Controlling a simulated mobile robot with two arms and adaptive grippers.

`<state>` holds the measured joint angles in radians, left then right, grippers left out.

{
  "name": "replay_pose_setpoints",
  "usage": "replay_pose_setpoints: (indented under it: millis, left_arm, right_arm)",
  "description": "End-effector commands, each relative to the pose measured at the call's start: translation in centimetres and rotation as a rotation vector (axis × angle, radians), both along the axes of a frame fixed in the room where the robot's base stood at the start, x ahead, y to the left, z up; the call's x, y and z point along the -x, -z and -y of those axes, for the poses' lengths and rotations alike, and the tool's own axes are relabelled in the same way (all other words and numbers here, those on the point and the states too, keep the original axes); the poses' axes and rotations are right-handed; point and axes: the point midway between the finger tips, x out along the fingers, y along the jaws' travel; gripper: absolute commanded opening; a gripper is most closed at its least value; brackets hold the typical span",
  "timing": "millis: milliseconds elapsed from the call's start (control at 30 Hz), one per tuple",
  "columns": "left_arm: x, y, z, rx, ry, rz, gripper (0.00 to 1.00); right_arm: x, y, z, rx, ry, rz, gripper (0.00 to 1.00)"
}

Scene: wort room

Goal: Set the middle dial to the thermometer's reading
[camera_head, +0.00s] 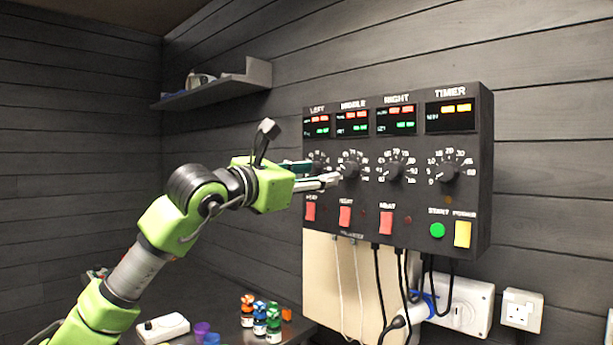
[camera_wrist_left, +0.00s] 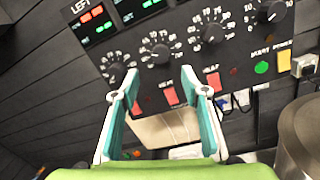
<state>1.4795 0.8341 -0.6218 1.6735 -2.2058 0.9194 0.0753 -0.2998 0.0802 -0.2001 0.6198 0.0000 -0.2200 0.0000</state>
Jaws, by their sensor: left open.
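A black control box holds the middle dial (camera_head: 350,169), a black knob with a white scale, under the MIDDLE display (camera_head: 352,122). The display has red digits above green ones, too small to read. My left gripper (camera_head: 331,179) is open and empty in front of the box at about the middle dial's height. In the left wrist view its two teal fingers (camera_wrist_left: 160,85) are spread, with the middle dial (camera_wrist_left: 160,53) showing beyond the gap between the tips. I cannot tell whether they touch it. The dial's exact setting is unclear. No thermometer is clearly seen. My right gripper is not in view.
The left dial (camera_wrist_left: 115,73), right dial (camera_head: 393,171) and timer dial (camera_head: 446,171) sit close by. Red switches (camera_head: 345,215), a green button (camera_head: 437,230) and a yellow switch (camera_head: 462,234) lie below. Cables hang beneath. Small bottles (camera_head: 260,322) stand on the dark table.

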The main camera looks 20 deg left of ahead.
Motion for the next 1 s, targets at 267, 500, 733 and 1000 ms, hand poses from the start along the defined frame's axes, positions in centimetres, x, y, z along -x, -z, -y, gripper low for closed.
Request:
replay_pose_setpoints:
  millis: [267,500,733,1000]
  left_arm:
    - [2.4,0.2,-0.7,0.0,0.0,-0.001,0.41]
    - [2.4,0.2,-0.8,0.0,0.0,-0.001,0.41]
    - [2.4,0.3,-0.7,0.001,0.002,-0.001,0.41]
    - [3.4,4.9,8.5,0.15,0.303,-0.025,0.41]
  right_arm:
    - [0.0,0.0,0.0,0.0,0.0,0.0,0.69]
    - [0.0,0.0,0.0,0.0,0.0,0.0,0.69]
    - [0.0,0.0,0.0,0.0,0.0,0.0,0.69]
    - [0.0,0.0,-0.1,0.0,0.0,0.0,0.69]
